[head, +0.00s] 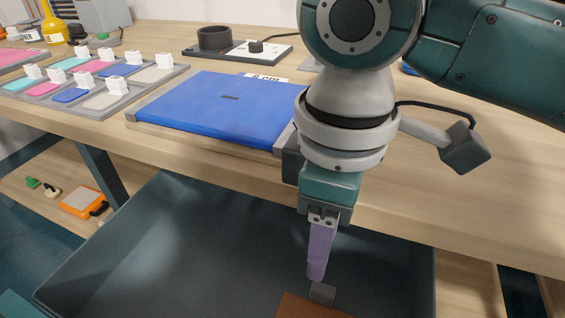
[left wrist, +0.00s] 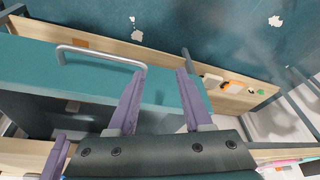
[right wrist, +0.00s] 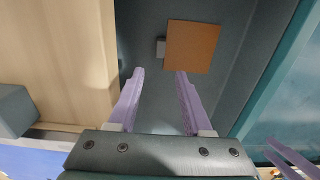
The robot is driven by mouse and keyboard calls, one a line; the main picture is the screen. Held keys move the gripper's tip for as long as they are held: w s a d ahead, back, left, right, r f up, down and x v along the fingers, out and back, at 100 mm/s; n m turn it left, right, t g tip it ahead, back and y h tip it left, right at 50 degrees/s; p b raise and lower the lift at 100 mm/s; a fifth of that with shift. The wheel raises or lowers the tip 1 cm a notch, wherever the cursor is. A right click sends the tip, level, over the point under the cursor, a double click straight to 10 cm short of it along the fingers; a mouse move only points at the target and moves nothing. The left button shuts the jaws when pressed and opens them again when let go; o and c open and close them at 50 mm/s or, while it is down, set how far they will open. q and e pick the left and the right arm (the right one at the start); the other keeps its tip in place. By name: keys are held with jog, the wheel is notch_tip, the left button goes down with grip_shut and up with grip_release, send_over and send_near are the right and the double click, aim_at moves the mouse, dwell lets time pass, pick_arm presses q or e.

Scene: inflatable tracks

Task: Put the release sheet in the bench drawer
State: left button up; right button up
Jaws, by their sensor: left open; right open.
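The release sheet looks to be the flat brown-orange square with a small grey grip block; it lies in the open bench drawer (head: 150,245), partly cut off in the head view (head: 308,306) and whole in the right wrist view (right wrist: 192,46). My right gripper (head: 317,276) points down into the drawer, above the grip block (head: 322,293). In the right wrist view its fingers (right wrist: 160,72) are apart, with nothing between them. My left gripper (left wrist: 161,72) is open and empty near the drawer front and its metal bar handle (left wrist: 100,55). The left gripper is out of the head view.
The wooden bench top (head: 465,185) is above the drawer. On it are a blue panel (head: 220,105), a tray of coloured samples with white knobs (head: 95,85) and a black device (head: 240,48). A lower shelf with an orange item (head: 82,202) is at left.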

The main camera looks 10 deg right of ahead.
jog(key=s+a+m+t+y, duration=0.25)
jog(key=s+a+y, duration=0.2)
jog(key=s, duration=0.25)
jog(key=s+d+m+t+h, duration=0.1)
jog(key=s+d+m+h, duration=0.3)
jog(key=d, duration=0.9)
jog(key=s+m, duration=0.2)
jog(key=shift+s+d+m, duration=0.15)
jog(key=shift+s+m, duration=0.2)
jog(key=shift+f, duration=0.1)
